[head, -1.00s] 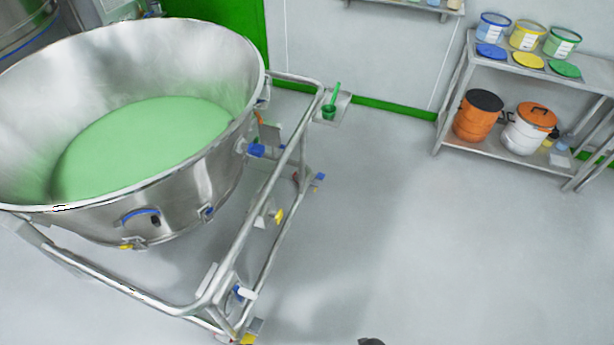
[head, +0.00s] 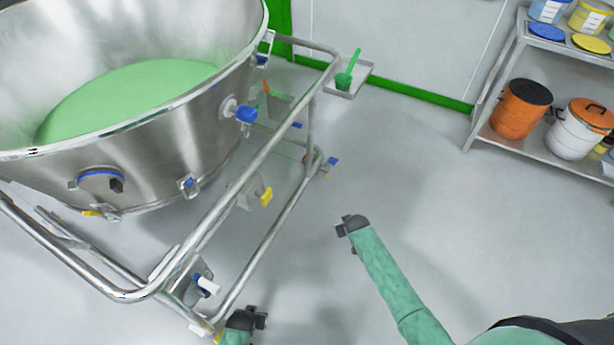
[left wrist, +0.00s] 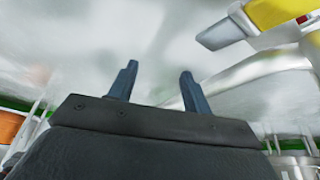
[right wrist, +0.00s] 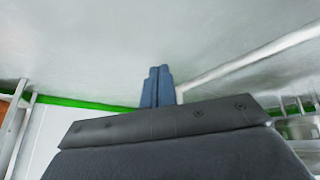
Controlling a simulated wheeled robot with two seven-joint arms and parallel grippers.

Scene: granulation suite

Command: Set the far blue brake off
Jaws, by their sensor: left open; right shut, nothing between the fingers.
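A steel bowl (head: 150,130) of green powder sits in a tubular wheeled frame (head: 250,165). A blue pedal (head: 332,161) shows low at the frame's far right corner, and a smaller blue piece (head: 297,125) lies further back; I cannot tell either one's brake setting. My right gripper (head: 343,229) is shut and empty above the floor, right of the frame and apart from the blue pedal. It also shows shut in the right wrist view (right wrist: 157,86). My left gripper (head: 264,320) is by the frame's near corner; its fingers are open and empty in the left wrist view (left wrist: 158,82).
Yellow pedals show on the frame's middle (head: 266,196) and near its front corner. A tray with a green scoop (head: 345,78) is behind the far corner. A shelf (head: 480,125) with an orange drum (head: 520,108) and a white drum (head: 580,128) stands right. The floor between is clear.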

